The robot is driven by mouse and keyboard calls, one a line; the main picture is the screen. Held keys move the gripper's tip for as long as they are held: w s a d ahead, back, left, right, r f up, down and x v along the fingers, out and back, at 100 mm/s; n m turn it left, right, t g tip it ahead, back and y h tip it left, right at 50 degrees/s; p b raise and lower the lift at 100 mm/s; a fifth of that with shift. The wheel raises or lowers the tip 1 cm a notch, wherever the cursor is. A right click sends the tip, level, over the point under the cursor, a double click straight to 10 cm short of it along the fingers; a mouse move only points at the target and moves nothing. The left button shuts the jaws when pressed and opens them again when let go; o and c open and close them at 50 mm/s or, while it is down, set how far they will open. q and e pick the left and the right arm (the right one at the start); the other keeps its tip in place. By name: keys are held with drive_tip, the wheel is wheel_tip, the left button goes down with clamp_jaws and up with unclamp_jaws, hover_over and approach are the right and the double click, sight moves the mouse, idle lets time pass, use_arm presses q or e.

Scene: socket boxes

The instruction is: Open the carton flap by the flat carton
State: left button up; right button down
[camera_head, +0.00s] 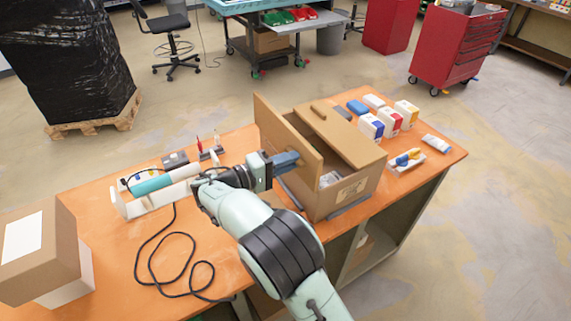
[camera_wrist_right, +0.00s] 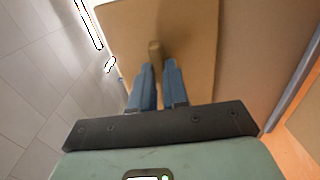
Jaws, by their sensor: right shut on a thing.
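An open-topped brown carton (camera_head: 354,193) stands on the orange workbench. Its left flap (camera_head: 284,132) stands raised, roughly upright, along the left side. Another flap (camera_head: 345,138) slopes over the back right part of the opening and has a small knob (camera_head: 318,111). My right gripper (camera_head: 287,160) is at the outer face of the left flap. In the right wrist view its blue fingers (camera_wrist_right: 157,75) are shut on a brown knob (camera_wrist_right: 155,50) on the flap panel (camera_wrist_right: 185,30). I cannot single out the flat carton. My left gripper is not in view.
Small boxes (camera_head: 370,126) and a tray with blue and yellow items (camera_head: 406,160) stand right of the carton. Bare bench (camera_head: 110,270) lies between.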

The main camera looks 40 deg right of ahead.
drive_tip(key=shift+a+f, duration=0.8)
drive_tip(key=c, duration=1.2)
unclamp_jaws()
drive_tip(key=shift+d+f, duration=0.1)
drive_tip(key=shift+o, duration=0.4)
drive_tip(key=shift+d, duration=0.15)
drive_tip(key=shift+r, duration=0.2)
